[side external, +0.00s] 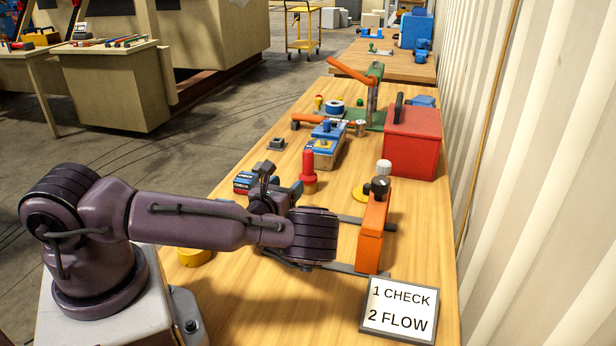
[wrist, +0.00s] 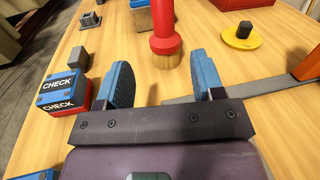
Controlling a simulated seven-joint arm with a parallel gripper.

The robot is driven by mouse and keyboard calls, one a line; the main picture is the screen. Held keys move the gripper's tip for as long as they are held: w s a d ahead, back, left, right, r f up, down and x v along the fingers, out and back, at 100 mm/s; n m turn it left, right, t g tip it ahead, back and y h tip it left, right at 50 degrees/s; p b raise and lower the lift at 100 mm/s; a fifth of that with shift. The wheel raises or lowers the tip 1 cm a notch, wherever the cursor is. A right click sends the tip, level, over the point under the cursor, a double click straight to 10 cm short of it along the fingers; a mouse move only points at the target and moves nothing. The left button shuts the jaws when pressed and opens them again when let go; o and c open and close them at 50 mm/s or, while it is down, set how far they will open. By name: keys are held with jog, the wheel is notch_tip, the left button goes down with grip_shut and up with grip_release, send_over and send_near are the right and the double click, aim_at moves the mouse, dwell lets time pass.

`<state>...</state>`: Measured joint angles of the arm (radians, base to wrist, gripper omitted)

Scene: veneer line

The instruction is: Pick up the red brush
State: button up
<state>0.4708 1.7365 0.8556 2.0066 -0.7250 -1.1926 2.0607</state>
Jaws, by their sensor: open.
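The red brush (side external: 308,166) stands upright on the wooden table, with a red handle, a wider red collar and a pale tan lower end. It also shows in the wrist view (wrist: 163,32), beyond my gripper and roughly in line with the gap between the fingers; its top is cut off by the frame edge. My gripper (wrist: 164,82) is open, with two blue fingers apart and nothing between them. In the side view my gripper (side external: 268,192) is left of the brush and nearer the camera, partly hidden behind my wrist.
A CHECK block (wrist: 63,91) sits close left of my gripper. A metal bar (wrist: 258,100) runs beside the right finger from an orange tool (side external: 372,233). A yellow disc (wrist: 240,38) lies right of the brush. A red box (side external: 412,143) and a sign (side external: 400,309) also stand there.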

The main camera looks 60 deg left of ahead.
aim_at(306, 169)
jog(key=shift+w+m+t+h, duration=0.15)
jog(key=shift+m+t+h, duration=0.3)
jog(key=shift+m, duration=0.45)
jog(key=x, duration=0.7)
jog(key=shift+w+a, duration=0.1)
jog(key=shift+x, duration=2.7)
jog(key=shift+a+r, duration=0.1)
jog(key=shift+r, duration=0.05)
jog(key=c, duration=1)
